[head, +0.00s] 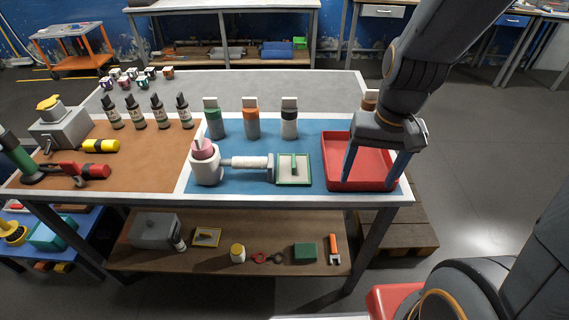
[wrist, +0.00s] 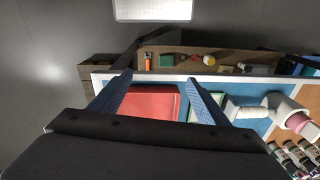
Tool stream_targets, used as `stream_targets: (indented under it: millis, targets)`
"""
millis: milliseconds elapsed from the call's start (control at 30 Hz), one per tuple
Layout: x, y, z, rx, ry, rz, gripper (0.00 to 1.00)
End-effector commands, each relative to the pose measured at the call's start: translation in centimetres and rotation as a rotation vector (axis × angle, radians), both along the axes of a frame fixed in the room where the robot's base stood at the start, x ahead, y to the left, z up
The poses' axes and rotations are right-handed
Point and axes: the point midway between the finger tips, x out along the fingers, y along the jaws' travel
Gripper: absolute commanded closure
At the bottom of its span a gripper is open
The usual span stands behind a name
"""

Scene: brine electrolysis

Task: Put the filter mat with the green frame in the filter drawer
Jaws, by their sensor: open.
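The filter mat with the green frame (head: 304,182) lies on the blue part of the table. It has a pale face and an upright green grip, and sits left of a red tray. In the wrist view its green edge (wrist: 220,97) shows partly behind the right finger. My gripper (head: 369,182) is open and empty, pointing down over the red tray (head: 358,147), to the right of the mat. In the wrist view the gripper (wrist: 158,79) has its fingers spread with the red tray between them. I cannot tell which thing is the filter drawer.
A white pipe fitting (head: 248,162) with a pink-topped cup (head: 205,165) stands close left of the mat. Green, orange and black-banded containers (head: 251,122) stand behind. Several bottles stand farther left. A lower shelf (head: 215,262) holds small items.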

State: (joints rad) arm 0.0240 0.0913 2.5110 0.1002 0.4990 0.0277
Motion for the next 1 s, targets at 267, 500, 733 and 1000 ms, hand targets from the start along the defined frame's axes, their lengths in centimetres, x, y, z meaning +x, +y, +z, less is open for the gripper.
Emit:
stream_targets:
  millis: [267,500,733,1000]
  targets:
    - [2.9,3.2,-5.1,0.288,0.362,-0.553,0.31]
    - [9.5,6.3,-7.8,0.622,0.657,-0.992,0.31]
    - [15.0,6.4,-8.7,0.861,0.811,-1.212,0.31]
    - [16.5,7.5,-9.3,0.928,0.849,-1.260,0.31]
